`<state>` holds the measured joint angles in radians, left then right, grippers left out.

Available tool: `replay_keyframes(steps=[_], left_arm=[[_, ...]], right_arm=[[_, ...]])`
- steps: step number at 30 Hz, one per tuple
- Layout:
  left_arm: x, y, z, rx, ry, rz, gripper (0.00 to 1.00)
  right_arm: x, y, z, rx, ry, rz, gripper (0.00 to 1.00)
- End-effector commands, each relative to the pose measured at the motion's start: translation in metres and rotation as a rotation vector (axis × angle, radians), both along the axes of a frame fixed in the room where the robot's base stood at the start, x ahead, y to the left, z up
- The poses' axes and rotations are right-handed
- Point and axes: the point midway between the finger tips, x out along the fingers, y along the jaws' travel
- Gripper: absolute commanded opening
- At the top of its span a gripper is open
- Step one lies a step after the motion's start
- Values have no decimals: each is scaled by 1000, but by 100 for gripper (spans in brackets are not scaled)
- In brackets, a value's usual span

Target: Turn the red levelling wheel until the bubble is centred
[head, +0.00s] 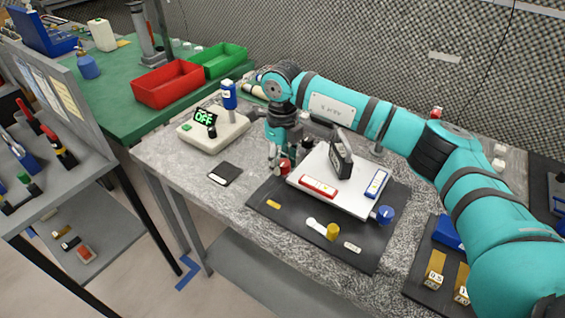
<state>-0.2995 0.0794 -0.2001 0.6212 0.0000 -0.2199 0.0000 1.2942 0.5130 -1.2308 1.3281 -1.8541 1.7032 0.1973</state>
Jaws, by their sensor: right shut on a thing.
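The levelling platform, a white plate (340,205) on a dark mat (290,225), stands on the grey stone bench. The red wheel (283,167) is at the plate's left back edge, partly hidden by my right gripper (278,166). My right gripper points down and is shut on the red wheel. A red-framed bubble vial (318,187) lies along the plate's front edge, and a blue-framed vial (377,184) lies near the right edge. The bubbles are too small to read. A blue wheel (384,215) and a yellow knob (333,232) sit at the plate's right and front. My left gripper is out of view.
A dark grey instrument (341,155) stands on the plate close to my right arm. A white device with a green OFF display (205,117) stands on the left of the bench near a black pad (225,173). Brass weights (435,275) sit at the right.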

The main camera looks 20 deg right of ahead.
Motion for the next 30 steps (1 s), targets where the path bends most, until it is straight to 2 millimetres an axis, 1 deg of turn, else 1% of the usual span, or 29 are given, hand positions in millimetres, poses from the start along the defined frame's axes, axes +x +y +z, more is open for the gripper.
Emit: replay_keyframes(steps=[1,12,24,30], left_arm=[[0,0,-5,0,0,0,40],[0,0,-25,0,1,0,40],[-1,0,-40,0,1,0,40],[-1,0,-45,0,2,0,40]], right_arm=[[1,0,-1,-1,-3,36,0],[0,1,-1,-1,-3,379,0],[-1,1,0,-1,-3,745,0],[-2,1,0,-1,-4,889,0]])
